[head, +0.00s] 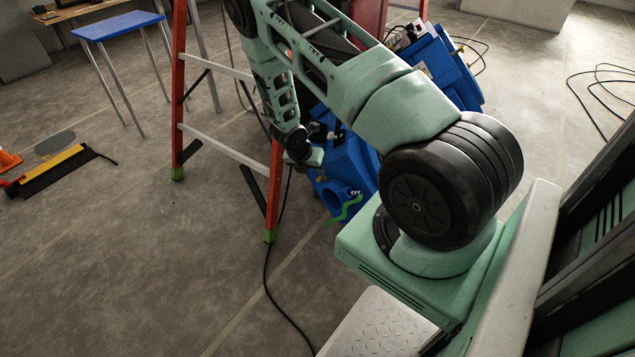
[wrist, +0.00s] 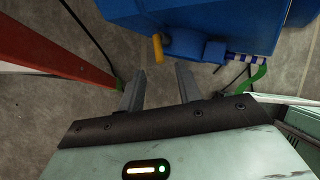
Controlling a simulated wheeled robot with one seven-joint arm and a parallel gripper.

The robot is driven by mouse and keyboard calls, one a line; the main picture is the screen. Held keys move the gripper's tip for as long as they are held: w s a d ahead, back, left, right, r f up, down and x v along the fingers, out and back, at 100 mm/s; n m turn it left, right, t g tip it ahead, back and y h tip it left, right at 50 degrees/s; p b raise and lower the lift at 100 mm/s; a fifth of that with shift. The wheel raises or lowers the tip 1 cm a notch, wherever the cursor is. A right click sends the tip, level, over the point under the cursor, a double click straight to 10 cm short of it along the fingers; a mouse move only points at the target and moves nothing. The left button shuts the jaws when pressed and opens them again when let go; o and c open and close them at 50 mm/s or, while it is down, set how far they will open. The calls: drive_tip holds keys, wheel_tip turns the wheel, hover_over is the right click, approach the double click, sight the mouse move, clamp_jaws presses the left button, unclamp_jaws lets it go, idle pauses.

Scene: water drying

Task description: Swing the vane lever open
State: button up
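A short yellow lever (wrist: 158,48) shows at the top centre of the wrist view. It sits at the left end of a blue pipe-like fitting (wrist: 188,45) on a large blue machine body (wrist: 235,18). My gripper (wrist: 161,78) is open and empty, its two grey fingers apart. The lever lies just beyond the fingertips in the picture, roughly in line with the gap; I see no contact. In the head view, the blue machine (head: 345,165) stands beyond my arm, which hides part of it. I cannot make out the lever or my fingertips clearly there.
A red stepladder (head: 179,90) stands close left of my arm; its red leg (wrist: 55,55) also shows in the wrist view. A green strap or hose (wrist: 257,75) hangs at the fitting's right. A black cable (head: 268,280) crosses the floor.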

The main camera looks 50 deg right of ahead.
sight(322, 179)
drive_tip(key=b+x, duration=0.1)
drive_tip(key=x, duration=0.4)
drive_tip(key=shift+d+f, duration=0.15)
drive_tip(key=shift+f, duration=0.2)
drive_tip(key=shift+c, duration=0.3)
clamp_jaws()
